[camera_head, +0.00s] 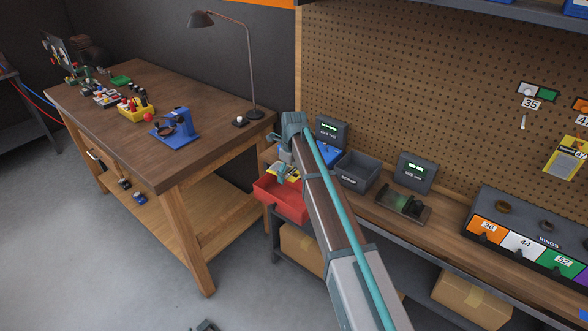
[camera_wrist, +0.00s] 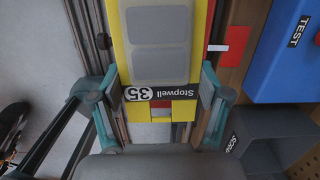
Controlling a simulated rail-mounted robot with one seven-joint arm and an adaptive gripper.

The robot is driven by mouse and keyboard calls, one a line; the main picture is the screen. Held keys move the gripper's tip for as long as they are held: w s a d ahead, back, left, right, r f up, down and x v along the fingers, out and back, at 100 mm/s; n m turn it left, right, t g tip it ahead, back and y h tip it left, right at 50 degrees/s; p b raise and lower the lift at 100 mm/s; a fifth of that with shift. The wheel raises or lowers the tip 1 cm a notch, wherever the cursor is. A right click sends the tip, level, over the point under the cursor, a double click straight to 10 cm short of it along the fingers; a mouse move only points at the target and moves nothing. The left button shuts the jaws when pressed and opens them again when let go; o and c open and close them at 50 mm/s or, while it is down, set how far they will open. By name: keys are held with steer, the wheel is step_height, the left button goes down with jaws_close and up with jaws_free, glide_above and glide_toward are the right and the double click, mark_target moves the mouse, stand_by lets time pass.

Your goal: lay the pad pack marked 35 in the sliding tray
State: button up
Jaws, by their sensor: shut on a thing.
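The pad pack marked 35 is a yellow and red pack with grey pads; it fills the middle of the wrist view (camera_wrist: 158,65), its "Stopwell 35" label upside down. My gripper (camera_wrist: 158,98) is shut on it, one teal-tipped finger at each side. In the head view my gripper (camera_head: 286,166) holds the pack (camera_head: 290,177) at the bench's left end. A red tray (camera_head: 281,203), likely the sliding tray, shows just below the pack. The gap between pack and tray cannot be judged.
Small devices with green displays (camera_head: 416,170) and a rings box (camera_head: 530,232) are farther right. A wooden workbench (camera_head: 160,105) stands left, with open floor before it.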

steer(key=shift+s+d+r+m+t+y, duration=0.1)
steer(key=shift+s+d+m+t+y, duration=0.2)
steer(key=shift+d, duration=0.1)
steer(key=shift+w+a+f, duration=0.15)
steer(key=shift+w+f, duration=0.05)
steer(key=shift+f, duration=0.15)
steer(key=b, duration=0.5)
glide_above(289, 202)
steer(key=shift+s+d+f, duration=0.1)
steer(key=shift+f, duration=1.85)
steer(key=shift+d+f, duration=0.1)
steer(key=shift+f, duration=1.8)
steer(key=shift+f+b, duration=0.7)
steer(key=shift+f, duration=1.9)
steer(key=o, duration=1.3)
steer(key=shift+f, duration=0.1)
steer(key=shift+c, duration=0.2)
step_height(289, 202, up, 12)
steer(key=s+d, duration=0.1)
steer(key=d, duration=0.1)
steer(key=shift+s, duration=0.2)
